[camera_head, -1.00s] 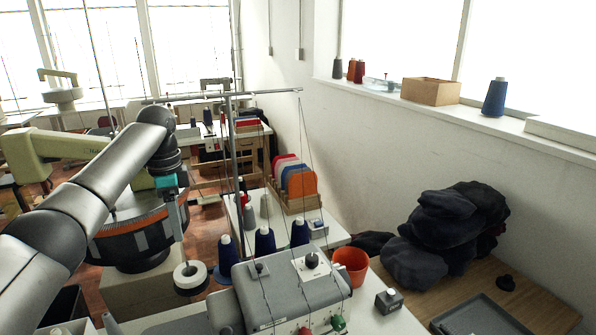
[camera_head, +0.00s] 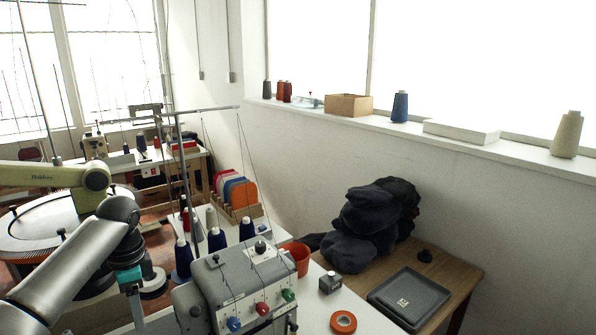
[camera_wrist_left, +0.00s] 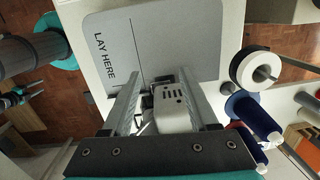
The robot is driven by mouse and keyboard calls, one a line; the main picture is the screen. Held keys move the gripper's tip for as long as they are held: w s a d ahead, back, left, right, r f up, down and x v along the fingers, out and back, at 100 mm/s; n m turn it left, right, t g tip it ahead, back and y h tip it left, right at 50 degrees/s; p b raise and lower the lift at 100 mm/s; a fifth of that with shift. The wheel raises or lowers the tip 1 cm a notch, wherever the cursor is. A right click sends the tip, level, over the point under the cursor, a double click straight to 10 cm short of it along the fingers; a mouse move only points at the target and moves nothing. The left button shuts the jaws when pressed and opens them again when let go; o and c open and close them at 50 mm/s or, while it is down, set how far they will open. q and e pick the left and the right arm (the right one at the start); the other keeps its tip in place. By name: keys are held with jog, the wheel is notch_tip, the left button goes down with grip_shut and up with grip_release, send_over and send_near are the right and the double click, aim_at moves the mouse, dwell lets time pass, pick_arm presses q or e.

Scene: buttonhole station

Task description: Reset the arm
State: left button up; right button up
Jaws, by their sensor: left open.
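My left arm reaches in from the lower left of the head view, with its wrist bent down. My left gripper (camera_head: 137,315) points down at the bottom edge, and its tips are not clear there. In the left wrist view my left gripper (camera_wrist_left: 160,78) shows two parallel fingers apart, with nothing held between them. Beyond the fingers is a grey plate marked "LAY HERE" (camera_wrist_left: 190,35) and a pale machine part (camera_wrist_left: 170,105). I cannot tell whether the fingers touch the machine part. My right gripper is in neither view.
A grey sewing machine (camera_head: 235,290) with several thread cones stands right of my left gripper. A black-and-white roll (camera_head: 154,284) is close beside the wrist. An orange tape roll (camera_head: 343,321), a grey tray (camera_head: 408,298) and dark caps (camera_head: 365,225) lie farther right.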

pick_arm(q)
jog(key=s+d+f+n+t+h, duration=0.1)
jog(key=s+d+f+t, duration=0.1)
jog(key=s+d+f, duration=1.25)
jog(key=s+d+r+n+t, duration=0.1)
jog(key=s+d+r+n, duration=0.1)
jog(key=s+n, duration=0.35)
jog(key=s+d+r+n+t, duration=0.1)
jog(key=s+d+r+n, duration=0.1)
jog(key=s, duration=0.6)
notch_tip(320, 180, down, 26)
jog(key=s+g+b, duration=0.2)
jog(key=b, duration=0.1)
jog(key=s+a+f+b, duration=0.3)
jog(key=s+f, duration=1.2)
jog(key=f, duration=0.1)
jog(key=shift+f+g, duration=0.2)
jog(key=shift+g, duration=0.2)
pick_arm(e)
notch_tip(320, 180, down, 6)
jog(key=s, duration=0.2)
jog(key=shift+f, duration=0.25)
pick_arm(q)
jog(key=shift+s, duration=0.1)
